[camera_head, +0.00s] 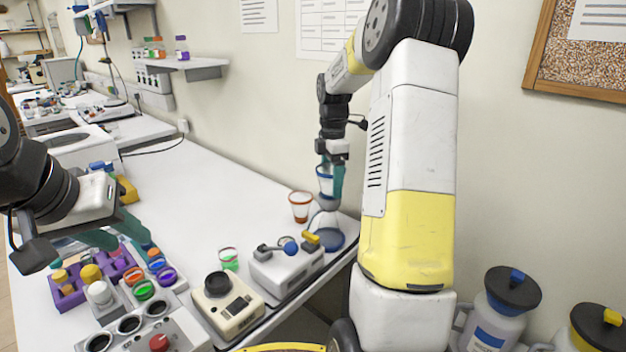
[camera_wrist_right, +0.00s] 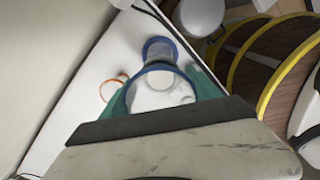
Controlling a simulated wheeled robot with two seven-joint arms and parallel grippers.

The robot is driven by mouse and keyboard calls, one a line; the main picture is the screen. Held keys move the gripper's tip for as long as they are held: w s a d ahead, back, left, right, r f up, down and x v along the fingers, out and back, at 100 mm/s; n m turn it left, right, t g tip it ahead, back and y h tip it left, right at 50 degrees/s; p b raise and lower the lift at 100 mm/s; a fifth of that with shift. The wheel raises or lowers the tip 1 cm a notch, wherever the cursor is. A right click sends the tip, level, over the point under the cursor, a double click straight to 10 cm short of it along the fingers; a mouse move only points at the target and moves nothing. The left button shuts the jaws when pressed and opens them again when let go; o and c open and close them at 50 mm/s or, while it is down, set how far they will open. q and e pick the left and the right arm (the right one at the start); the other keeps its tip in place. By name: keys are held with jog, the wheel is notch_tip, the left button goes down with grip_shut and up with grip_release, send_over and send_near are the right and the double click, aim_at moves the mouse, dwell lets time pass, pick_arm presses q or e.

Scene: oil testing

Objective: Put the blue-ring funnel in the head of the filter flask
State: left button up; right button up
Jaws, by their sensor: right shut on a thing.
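The blue-ring funnel (camera_head: 325,180) is held between the teal fingers of my right gripper (camera_head: 331,183), which is shut on it. In the right wrist view the funnel's blue rim (camera_wrist_right: 160,67) lies between the fingers (camera_wrist_right: 165,100). The filter flask (camera_head: 322,222), clear with a blue base (camera_head: 330,241), stands at the table's right edge. The funnel is upright above the flask's head; I cannot tell whether its lower end is inside. My left gripper (camera_head: 112,232) is open and empty above the coloured vials at the left.
An orange-ring funnel (camera_head: 300,207) stands left of the flask. A green-ring funnel (camera_head: 229,259), a grey device with knobs (camera_head: 287,270) and a cream device (camera_head: 228,302) stand in front. A purple rack (camera_head: 68,290) is at the left. The table's back middle is clear.

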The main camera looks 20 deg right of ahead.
jog(key=shift+f, duration=0.2)
jog(key=shift+f, duration=0.1)
jog(key=o, duration=1.4)
